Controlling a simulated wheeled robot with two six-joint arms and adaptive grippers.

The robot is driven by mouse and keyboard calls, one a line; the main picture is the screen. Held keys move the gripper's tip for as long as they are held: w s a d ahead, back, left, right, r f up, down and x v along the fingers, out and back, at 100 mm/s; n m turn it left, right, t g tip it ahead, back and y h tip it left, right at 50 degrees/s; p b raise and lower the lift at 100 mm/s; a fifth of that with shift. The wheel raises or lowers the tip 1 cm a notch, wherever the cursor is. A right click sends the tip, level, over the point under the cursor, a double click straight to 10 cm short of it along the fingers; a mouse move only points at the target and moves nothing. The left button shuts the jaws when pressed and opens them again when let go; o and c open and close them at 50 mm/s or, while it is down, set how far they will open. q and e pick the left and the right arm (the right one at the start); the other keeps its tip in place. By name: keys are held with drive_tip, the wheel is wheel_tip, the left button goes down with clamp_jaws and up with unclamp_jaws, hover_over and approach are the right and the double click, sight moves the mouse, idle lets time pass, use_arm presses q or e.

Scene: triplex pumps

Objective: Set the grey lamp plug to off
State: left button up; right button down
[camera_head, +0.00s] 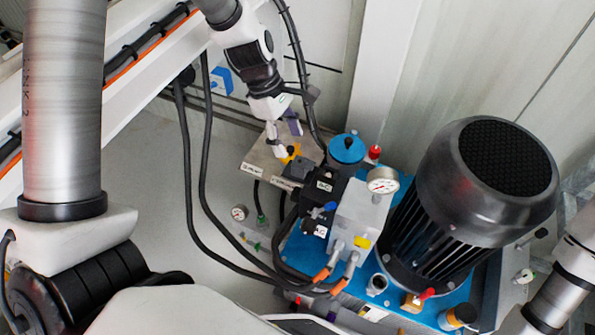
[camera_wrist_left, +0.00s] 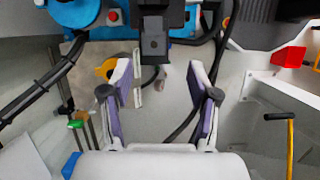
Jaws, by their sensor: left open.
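A dark grey block (camera_head: 298,168), which looks like the lamp plug, sits at the edge of a metal plate beside a yellow star knob (camera_head: 291,153). In the left wrist view a dark grey block with a round mark (camera_wrist_left: 154,44) shows ahead, roughly between the lines of the fingers; it appears to be the same plug. My left gripper (camera_head: 284,140) is open, with its purple-and-white fingers apart. In the wrist view the fingers (camera_wrist_left: 163,82) hold nothing, and the block lies just beyond their tips. Whether a finger touches it cannot be told. My right gripper is not in view.
A blue pump unit carries a large black motor (camera_head: 465,190), a blue cap (camera_head: 346,149) and a pressure gauge (camera_head: 383,180) close to the plate. Black hoses (camera_head: 190,190) hang on the left. A yellow-handled tool (camera_wrist_left: 290,145) shows at the right of the wrist view.

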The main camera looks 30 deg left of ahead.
sight(295, 160)
use_arm(q)
drive_tip(key=shift+w+a+f+h+b, duration=0.15)
drive_tip(key=shift+a+f+b, duration=0.1)
drive_tip(key=shift+f, duration=0.35)
drive_tip(key=shift+w+a+f+h+b, duration=0.15)
drive_tip(key=shift+f+b, duration=0.05)
drive_tip(key=shift+f, duration=0.35)
drive_tip(key=b+x, duration=0.3)
drive_tip(key=x, duration=0.4)
drive_tip(key=shift+w+d+b, duration=0.1)
drive_tip(key=shift+d+b, duration=0.15)
drive_tip(key=shift+b, duration=0.1)
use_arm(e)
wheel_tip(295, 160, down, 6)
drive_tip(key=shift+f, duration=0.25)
use_arm(q)
clamp_jaws()
drive_tip(key=shift+a+r+p, duration=0.3)
drive_tip(key=shift+r+p, duration=0.05)
drive_tip(key=shift+p, duration=0.9)
drive_tip(key=shift+f, duration=0.3)
drive_tip(key=shift+c, duration=0.8)
unclamp_jaws()
drive_tip(key=shift+t, duration=0.3)
drive_tip(key=shift+o, duration=0.8)
drive_tip(key=shift+a, duration=0.2)
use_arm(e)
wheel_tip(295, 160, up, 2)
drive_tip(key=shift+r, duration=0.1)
